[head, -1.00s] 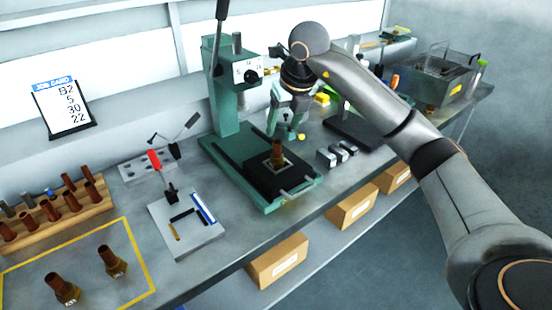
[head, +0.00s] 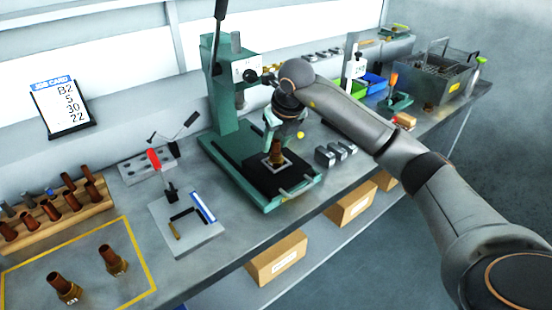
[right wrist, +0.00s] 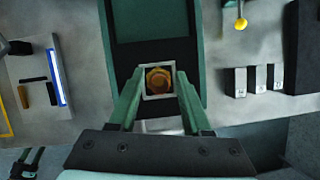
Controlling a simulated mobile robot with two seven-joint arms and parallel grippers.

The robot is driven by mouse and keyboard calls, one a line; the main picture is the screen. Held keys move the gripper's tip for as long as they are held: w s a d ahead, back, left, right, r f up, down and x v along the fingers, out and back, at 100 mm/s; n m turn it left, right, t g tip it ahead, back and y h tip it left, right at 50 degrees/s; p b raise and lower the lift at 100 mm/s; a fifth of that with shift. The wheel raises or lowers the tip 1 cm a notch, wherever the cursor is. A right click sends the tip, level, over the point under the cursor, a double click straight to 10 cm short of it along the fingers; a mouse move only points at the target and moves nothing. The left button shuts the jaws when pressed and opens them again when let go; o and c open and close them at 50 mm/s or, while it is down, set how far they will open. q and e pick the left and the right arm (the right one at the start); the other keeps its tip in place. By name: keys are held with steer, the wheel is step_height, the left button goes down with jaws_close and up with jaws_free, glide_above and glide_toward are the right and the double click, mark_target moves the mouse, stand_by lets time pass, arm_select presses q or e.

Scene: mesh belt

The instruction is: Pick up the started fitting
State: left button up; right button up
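A copper-brown fitting with a brass hex base (head: 277,154) stands upright in the square nest on the bed of the green press (head: 228,120). In the right wrist view the fitting (right wrist: 159,80) is seen end-on inside a pale square frame. My right gripper (head: 274,141) is just above and behind it, partly hidden by my own wrist. Its green fingers (right wrist: 159,88) are spread to either side of the fitting, with gaps on both sides.
Two more fittings (head: 112,260) stand inside a yellow-outlined area at front left. A wooden rack (head: 55,222) of brown tubes is behind them. A gauge plate (head: 187,232) lies left of the press, and grey blocks (head: 336,154) lie right of it.

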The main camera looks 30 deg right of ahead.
jaws_close()
steer(key=shift+r, duration=0.1)
stand_by(1.0)
